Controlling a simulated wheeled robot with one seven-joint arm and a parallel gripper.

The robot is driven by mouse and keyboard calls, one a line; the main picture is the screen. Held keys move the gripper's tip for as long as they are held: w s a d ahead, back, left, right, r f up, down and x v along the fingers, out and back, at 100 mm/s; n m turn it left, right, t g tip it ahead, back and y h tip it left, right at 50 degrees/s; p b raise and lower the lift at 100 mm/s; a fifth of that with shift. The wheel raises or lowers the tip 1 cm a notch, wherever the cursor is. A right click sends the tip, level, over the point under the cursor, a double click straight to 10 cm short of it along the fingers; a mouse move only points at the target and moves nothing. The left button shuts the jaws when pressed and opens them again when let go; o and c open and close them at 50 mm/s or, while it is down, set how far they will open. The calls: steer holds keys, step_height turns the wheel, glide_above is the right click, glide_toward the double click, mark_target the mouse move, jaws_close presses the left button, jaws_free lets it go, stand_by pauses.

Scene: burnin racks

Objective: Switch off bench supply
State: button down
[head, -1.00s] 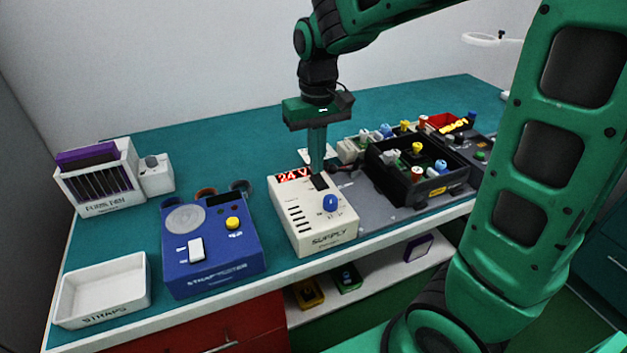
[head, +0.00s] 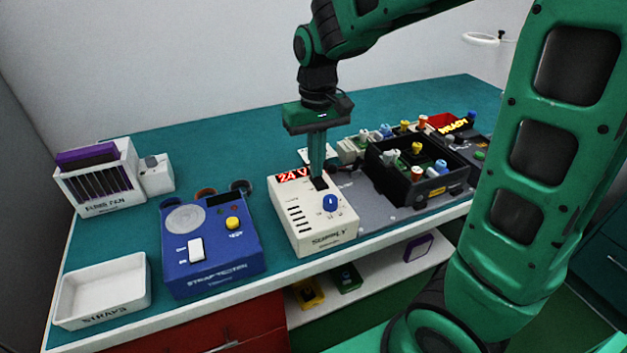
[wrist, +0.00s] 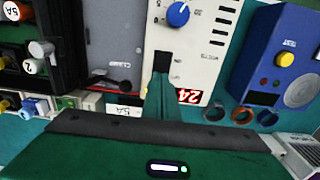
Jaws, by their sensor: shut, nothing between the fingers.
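The bench supply (head: 312,222) is a cream box labelled SUPPLY near the middle of the bench. Its red display (head: 292,175) reads 24 V, and it also shows in the wrist view (wrist: 189,96). A black rocker switch (head: 320,183) sits beside the display, and a blue knob (head: 330,202) sits in front of it. My gripper (head: 317,172) is shut and empty, pointing down with its fingertips at the switch. In the wrist view the fingertips (wrist: 163,80) lie close against the switch (wrist: 162,62); whether they touch it I cannot tell.
A blue strap tester (head: 212,243) stands left of the supply, with a white STRAPS tray (head: 104,284) and a FUSE FAN rack (head: 100,190) beyond. A black tray of coloured parts (head: 423,190) stands right. Green bench top (head: 220,135) is clear behind.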

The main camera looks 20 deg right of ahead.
steer(key=shift+f, duration=0.15)
step_height(320, 180, up, 7)
stand_by(1.0)
stand_by(0.4)
steer(key=s+d+f+m, duration=0.3)
steer(key=s+d, duration=0.5)
steer(key=s, duration=0.3)
steer(key=s+d+f+m, duration=0.3)
steer(key=s+d, duration=0.5)
steer(key=s, duration=0.4)
steer(key=shift+s+d+f, duration=0.15)
steer(key=shift+s+f, duration=0.05)
steer(key=shift+f, duration=0.3)
